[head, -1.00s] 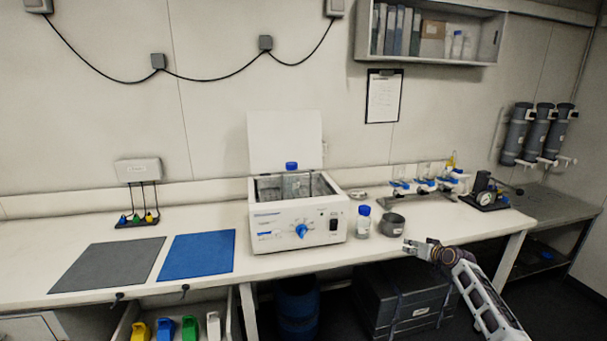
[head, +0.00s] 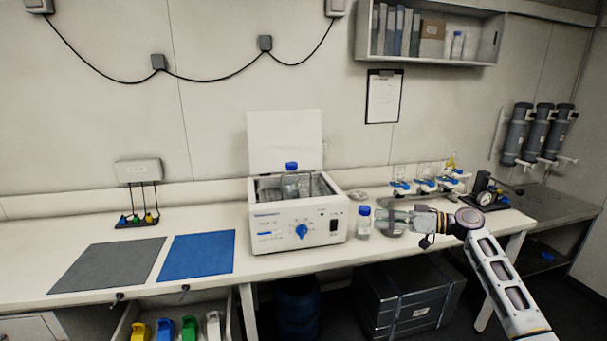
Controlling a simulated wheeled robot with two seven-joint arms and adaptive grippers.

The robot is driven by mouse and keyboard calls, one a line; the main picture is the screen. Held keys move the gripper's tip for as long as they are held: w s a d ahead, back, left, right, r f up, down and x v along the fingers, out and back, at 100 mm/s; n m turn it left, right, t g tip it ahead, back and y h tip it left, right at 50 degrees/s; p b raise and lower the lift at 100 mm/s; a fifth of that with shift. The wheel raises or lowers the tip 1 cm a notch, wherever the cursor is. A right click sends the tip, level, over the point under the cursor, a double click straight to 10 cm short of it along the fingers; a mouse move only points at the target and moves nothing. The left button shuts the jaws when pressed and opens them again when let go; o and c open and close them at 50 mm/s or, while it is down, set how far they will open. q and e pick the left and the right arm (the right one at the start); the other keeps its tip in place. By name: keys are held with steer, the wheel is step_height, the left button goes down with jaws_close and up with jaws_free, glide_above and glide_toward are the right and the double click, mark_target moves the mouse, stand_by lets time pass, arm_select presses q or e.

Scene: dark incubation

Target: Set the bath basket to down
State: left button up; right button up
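The bath (head: 272,231) is a white box on the bench with its lid (head: 285,140) raised behind it. It has a blue knob (head: 301,231) and a dark switch on the front. A wire basket (head: 299,187) shows in the open bath, with a blue-capped bottle (head: 291,168) at it; how deep the basket sits is hard to tell. My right gripper (head: 388,220) is to the right of the bath, at the grey pot and close to a blue-capped bottle (head: 363,224). The gripper covers most of the pot, and its finger opening is unclear. My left gripper is out of view.
A grey mat (head: 108,265) and a blue mat (head: 198,254) lie left of the bath. A rack with blue parts (head: 428,187) and a dial instrument (head: 488,196) stand at the right.

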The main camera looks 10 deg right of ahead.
steer(key=s+a+r+n+g+y, duration=0.2)
steer(key=s+n+g, duration=0.2)
steer(key=s+n, duration=0.2)
steer(key=s+a+r+n+g+y, duration=0.1)
steer(key=s+a+r+n+g, duration=0.1)
steer(key=s+n+g, duration=0.3)
steer(key=shift+s+a+n+y, duration=0.2)
steer(key=shift+s+n+y, duration=0.2)
steer(key=shift+s+n, duration=0.55)
steer(key=shift+w+n, duration=0.25)
steer(key=shift+n, duration=0.1)
